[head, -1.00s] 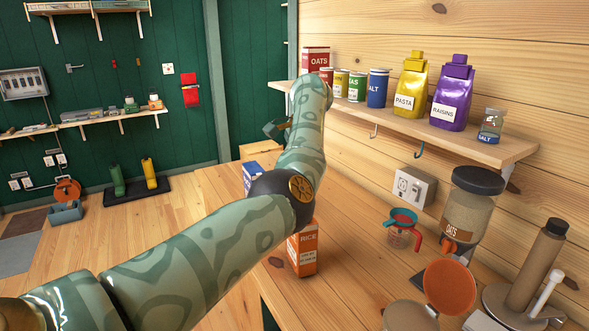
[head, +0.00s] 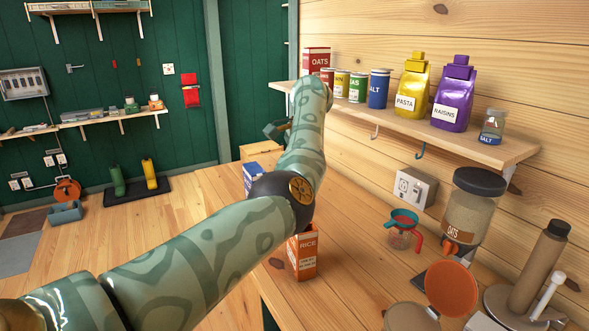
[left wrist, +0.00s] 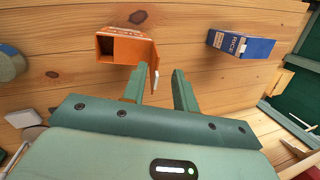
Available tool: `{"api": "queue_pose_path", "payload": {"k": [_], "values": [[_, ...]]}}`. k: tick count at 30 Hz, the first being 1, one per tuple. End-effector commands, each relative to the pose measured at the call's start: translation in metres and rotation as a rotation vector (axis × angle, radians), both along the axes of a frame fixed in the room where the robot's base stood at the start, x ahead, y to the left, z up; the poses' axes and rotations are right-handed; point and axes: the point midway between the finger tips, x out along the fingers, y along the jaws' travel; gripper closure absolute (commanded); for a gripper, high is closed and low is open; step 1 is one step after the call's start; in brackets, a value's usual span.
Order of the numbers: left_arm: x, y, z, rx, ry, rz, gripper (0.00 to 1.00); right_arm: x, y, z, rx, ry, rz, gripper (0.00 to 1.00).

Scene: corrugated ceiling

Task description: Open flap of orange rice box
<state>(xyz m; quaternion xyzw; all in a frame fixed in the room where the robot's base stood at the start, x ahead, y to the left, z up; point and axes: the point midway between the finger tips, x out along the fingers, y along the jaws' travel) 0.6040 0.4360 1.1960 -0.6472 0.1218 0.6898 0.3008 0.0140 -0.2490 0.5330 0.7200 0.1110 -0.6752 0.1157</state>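The orange rice box (head: 303,262) stands upright on the wooden counter, partly hidden behind my left arm in the head view. In the left wrist view the orange box (left wrist: 108,47) shows a dark opening in its top. A flap (left wrist: 143,53) stands out from the opening's edge on the gripper side. My left gripper (left wrist: 162,74) is open, its two fingers apart and pointing toward the box. The flap's pale edge lies close to the left finger's tip; I cannot tell whether they touch. My right gripper is not in view.
A blue rice box (left wrist: 240,44) stands on the counter (head: 350,270), apart from the orange one. A shelf (head: 490,150) with food packages hangs above.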

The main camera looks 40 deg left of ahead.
Motion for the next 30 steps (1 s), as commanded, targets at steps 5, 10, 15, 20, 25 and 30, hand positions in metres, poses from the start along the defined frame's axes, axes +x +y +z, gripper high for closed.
{"api": "queue_pose_path", "payload": {"k": [5, 10, 15, 20, 25, 30], "values": [[0.0, 0.0, 0.001, 0.0, -0.002, 0.001, 0.72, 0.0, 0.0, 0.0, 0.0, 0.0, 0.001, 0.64], [0.0, -0.001, 0.007, 0.001, -0.004, 0.0, 0.72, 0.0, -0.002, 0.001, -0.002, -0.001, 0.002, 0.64], [0.0, -0.009, 0.037, 0.0, -0.007, -0.001, 0.72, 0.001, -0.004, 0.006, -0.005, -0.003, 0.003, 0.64], [-0.001, -0.02, 0.081, 0.0, -0.006, -0.002, 0.72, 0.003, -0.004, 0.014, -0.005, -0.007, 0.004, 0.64], [-0.002, -0.031, 0.124, -0.001, -0.004, -0.003, 0.72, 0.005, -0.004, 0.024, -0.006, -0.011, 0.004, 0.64], [-0.003, -0.038, 0.152, 0.0, -0.002, -0.003, 0.72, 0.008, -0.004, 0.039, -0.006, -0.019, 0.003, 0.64]]}}
